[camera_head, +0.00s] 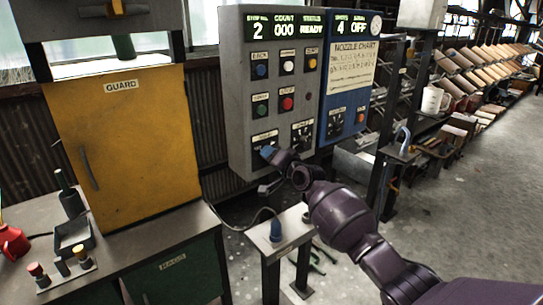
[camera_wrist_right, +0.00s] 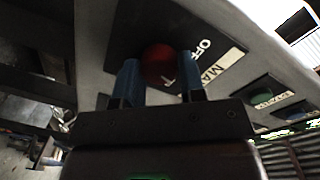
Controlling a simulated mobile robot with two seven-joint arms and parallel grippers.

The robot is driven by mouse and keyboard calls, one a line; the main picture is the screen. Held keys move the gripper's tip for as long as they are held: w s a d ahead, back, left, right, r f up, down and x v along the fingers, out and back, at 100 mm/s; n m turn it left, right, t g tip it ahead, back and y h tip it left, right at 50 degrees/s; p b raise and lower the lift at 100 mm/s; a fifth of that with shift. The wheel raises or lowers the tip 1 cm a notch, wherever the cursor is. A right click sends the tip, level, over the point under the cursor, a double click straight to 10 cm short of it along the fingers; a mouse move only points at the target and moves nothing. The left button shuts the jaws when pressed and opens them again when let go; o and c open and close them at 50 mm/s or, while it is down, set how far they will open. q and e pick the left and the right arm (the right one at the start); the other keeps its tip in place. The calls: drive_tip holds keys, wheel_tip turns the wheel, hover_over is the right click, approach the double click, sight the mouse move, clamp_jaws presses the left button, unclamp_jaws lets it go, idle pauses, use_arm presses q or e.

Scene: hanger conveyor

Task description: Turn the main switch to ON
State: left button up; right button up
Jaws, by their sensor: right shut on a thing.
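The main switch is a round red knob (camera_wrist_right: 158,60) on a black plate, seen in the right wrist view. "OFF" is printed on the plate beside the knob, and a white "MAIN" label (camera_wrist_right: 222,67) lies next to it. My right gripper (camera_head: 267,152) is at the lower left of the grey control panel (camera_head: 236,100). Its two blue fingers are on either side of the red knob and shut on it. In the head view the gripper hides the knob. The knob's exact turn angle is too dark to tell. My left gripper is not in view.
The panel carries several push buttons, including a red one (camera_head: 287,103), and another dial (camera_head: 302,134) to the right. A blue panel (camera_head: 347,90) adjoins it. A yellow guard (camera_head: 120,140) stands left. A small stand (camera_head: 280,236) is below the arm.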

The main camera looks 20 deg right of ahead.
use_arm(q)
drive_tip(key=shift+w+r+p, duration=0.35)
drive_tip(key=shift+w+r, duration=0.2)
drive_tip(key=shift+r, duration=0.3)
use_arm(e)
drive_tip(key=m, duration=0.4)
drive_tip(key=shift+m, duration=0.4)
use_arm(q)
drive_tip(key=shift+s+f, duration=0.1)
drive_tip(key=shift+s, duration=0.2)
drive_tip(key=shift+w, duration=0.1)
use_arm(e)
drive_tip(key=o, duration=0.9)
drive_tip(key=shift+o, duration=0.2)
drive_tip(key=shift+d, duration=0.1)
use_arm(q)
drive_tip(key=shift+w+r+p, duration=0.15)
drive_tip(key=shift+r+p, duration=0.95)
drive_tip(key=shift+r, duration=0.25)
use_arm(e)
drive_tip(key=v, duration=1)
drive_tip(key=shift+s+d, duration=0.2)
drive_tip(key=shift+s, duration=0.2)
